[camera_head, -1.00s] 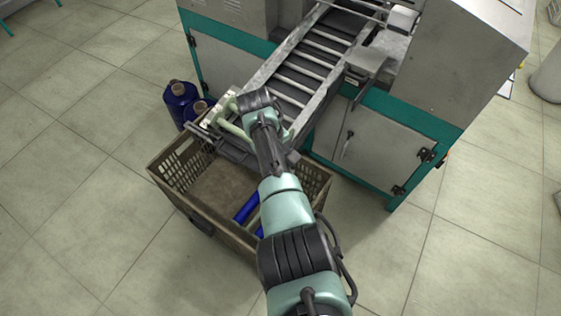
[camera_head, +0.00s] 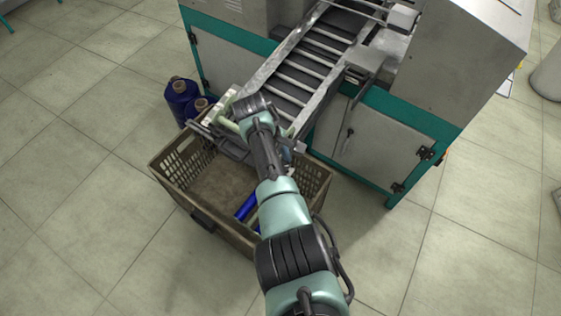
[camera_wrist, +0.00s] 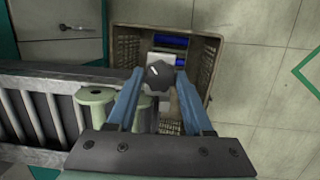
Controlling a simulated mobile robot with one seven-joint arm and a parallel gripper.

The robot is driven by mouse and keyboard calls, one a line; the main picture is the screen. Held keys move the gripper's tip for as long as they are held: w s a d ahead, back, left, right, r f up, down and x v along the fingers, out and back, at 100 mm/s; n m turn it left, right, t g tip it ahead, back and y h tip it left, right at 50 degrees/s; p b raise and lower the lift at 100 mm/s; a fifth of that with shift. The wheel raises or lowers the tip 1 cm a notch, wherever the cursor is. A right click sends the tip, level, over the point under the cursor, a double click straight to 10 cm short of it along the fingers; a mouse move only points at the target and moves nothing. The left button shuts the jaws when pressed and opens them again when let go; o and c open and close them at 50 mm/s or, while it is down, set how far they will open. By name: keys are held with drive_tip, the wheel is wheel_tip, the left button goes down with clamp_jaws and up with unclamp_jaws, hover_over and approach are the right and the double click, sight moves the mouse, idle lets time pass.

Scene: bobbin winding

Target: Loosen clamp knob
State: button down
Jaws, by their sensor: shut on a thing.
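The clamp knob (camera_wrist: 159,75) is a dark, lobed knob with a white mark on its top. In the wrist view it sits between the two blue fingers of my gripper (camera_wrist: 159,78), which are shut on it. In the head view my gripper is mostly hidden by my arm, at the lower end of the roller chute (camera_head: 300,78). The knob itself cannot be made out there.
A brown crate (camera_head: 172,187) with blue bobbins (camera_head: 247,207) inside stands on the floor below the chute end. Dark blue cones (camera_head: 180,98) stand left of the chute. The machine cabinet (camera_head: 372,150) is at the right. The tiled floor in front is clear.

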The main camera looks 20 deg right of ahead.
drive_tip(key=c, duration=0.6)
unclamp_jaws()
drive_tip(key=p+v, duration=0.2)
drive_tip(key=v, duration=1.1)
drive_tip(key=shift+p, duration=0.35)
